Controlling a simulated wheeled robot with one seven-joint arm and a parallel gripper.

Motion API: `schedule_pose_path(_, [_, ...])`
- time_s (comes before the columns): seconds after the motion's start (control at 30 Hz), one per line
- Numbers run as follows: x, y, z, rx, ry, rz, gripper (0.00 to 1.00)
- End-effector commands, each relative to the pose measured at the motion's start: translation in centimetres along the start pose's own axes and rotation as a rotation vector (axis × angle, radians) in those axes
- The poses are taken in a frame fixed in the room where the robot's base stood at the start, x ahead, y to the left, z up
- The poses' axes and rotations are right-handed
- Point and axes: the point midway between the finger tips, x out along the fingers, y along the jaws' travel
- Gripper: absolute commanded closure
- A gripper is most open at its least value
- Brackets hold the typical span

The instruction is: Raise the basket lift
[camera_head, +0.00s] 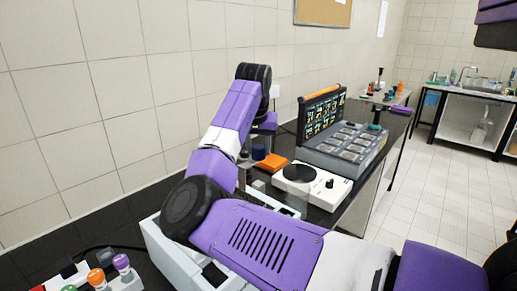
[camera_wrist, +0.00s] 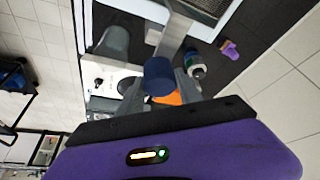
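A dark blue cylindrical knob (camera_wrist: 158,76) lies between the fingertips of my gripper (camera_wrist: 162,88) in the wrist view. A finger stands on each side of it, but I cannot tell whether they press on it. A grey metal bar (camera_wrist: 176,38) runs from behind the knob up to a mesh panel (camera_wrist: 204,6), which may be part of the basket and is cut off by the frame edge. In the head view, a dark blue cylinder (camera_head: 258,152) shows just past my arm, above an orange piece. My gripper and the basket are hidden there behind my arm.
The orange piece (camera_head: 272,163) lies beside a white device with a black round plate (camera_head: 299,173). Behind stands a grey unit with a display panel (camera_head: 321,115). A bottle (camera_wrist: 194,66) and a purple object (camera_wrist: 229,49) are at the right in the wrist view. The tiled wall (camera_head: 120,80) runs close behind the bench.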

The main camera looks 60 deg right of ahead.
Motion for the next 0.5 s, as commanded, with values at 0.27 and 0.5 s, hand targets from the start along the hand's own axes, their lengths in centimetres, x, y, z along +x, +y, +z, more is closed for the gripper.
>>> schedule_pose_path(0.27, [-0.39, -0.07, -0.24, 0.000, 0.007, -0.002, 0.37])
schedule_pose_path(0.5, [-0.82, -0.07, -0.21, 0.000, 0.007, -0.002, 0.37])
